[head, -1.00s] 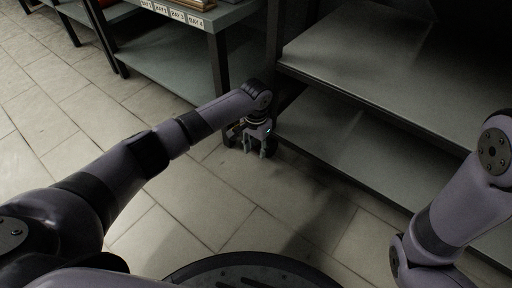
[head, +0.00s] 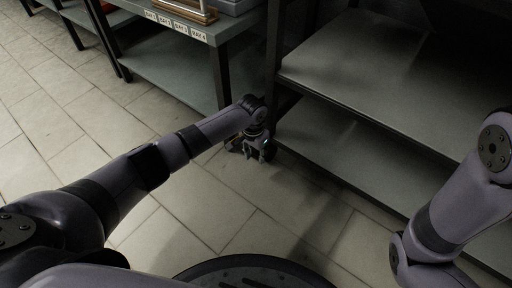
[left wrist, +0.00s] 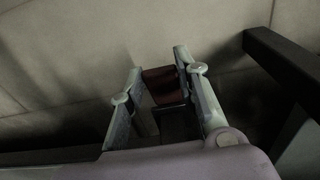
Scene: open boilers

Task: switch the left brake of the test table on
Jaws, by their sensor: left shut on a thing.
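The test table (head: 370,80) is the dark metal table with a lower shelf at the right of the head view. My left gripper (head: 261,154) points down at the foot of its near left leg, just above the floor. In the left wrist view my left gripper (left wrist: 158,66) has its two fingers on either side of a reddish-brown piece (left wrist: 161,84), apparently the left brake, and is shut on it. A dark part shows below that piece. The gripper mostly hides the brake in the head view. My right gripper is out of view.
A second table (head: 160,72) with bay labels (head: 175,25) and items on top stands behind, at the upper left. The table leg (head: 273,60) rises close beside my left gripper. The tiled floor (head: 60,135) at left is clear.

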